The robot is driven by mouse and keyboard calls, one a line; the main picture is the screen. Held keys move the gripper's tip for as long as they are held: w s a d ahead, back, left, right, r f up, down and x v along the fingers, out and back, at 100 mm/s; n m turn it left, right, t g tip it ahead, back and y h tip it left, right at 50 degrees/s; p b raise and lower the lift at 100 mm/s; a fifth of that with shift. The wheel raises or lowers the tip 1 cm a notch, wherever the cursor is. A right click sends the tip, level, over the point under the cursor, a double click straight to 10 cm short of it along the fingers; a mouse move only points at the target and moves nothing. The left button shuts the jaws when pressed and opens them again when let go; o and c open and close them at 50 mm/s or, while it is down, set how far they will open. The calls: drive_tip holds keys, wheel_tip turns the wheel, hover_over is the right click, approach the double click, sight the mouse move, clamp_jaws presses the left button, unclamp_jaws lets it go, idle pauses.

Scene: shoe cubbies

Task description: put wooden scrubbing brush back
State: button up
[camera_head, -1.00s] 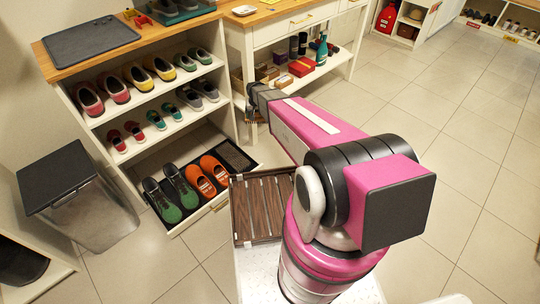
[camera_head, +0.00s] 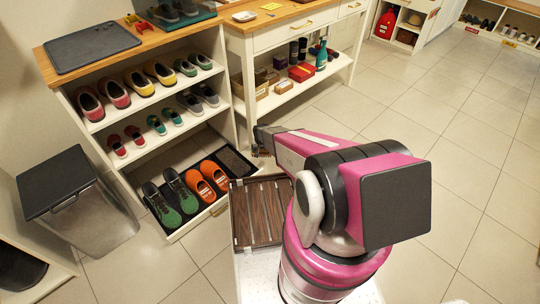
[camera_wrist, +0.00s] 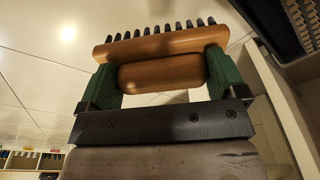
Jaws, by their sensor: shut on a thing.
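The wooden scrubbing brush (camera_wrist: 162,60) has a tan wooden body with a row of dark bristles along its top in the wrist view. My gripper (camera_wrist: 165,80) is shut on it, with green fingers at both ends of the lower wooden part. In the head view my gripper (camera_head: 262,140) is small and dark, beside the right end of the shoe shelf (camera_head: 150,98); the brush there is mostly hidden and hard to make out.
A low drawer with green and orange shoes (camera_head: 205,182) sticks out at the shelf's bottom. A brown slatted tray (camera_head: 259,212) lies close below my arm. A white table (camera_head: 290,44) with boxes underneath stands behind. A grey bin (camera_head: 75,200) is at left; tiled floor at right is clear.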

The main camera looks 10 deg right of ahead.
drive_tip(key=shift+w+d+f, duration=0.5)
drive_tip(key=shift+d+f, duration=0.45)
drive_tip(key=shift+f, duration=0.35)
drive_tip(key=shift+w+d+f, duration=0.5)
drive_tip(key=shift+d+f, duration=0.5)
drive_tip(key=shift+f, duration=0.35)
drive_tip(key=shift+w+d+f, duration=0.5)
drive_tip(key=shift+d+f, duration=0.45)
drive_tip(key=shift+f, duration=0.35)
drive_tip(key=shift+f, duration=0.1)
drive_tip(key=o, duration=0.5)
drive_tip(key=shift+o, duration=0.2)
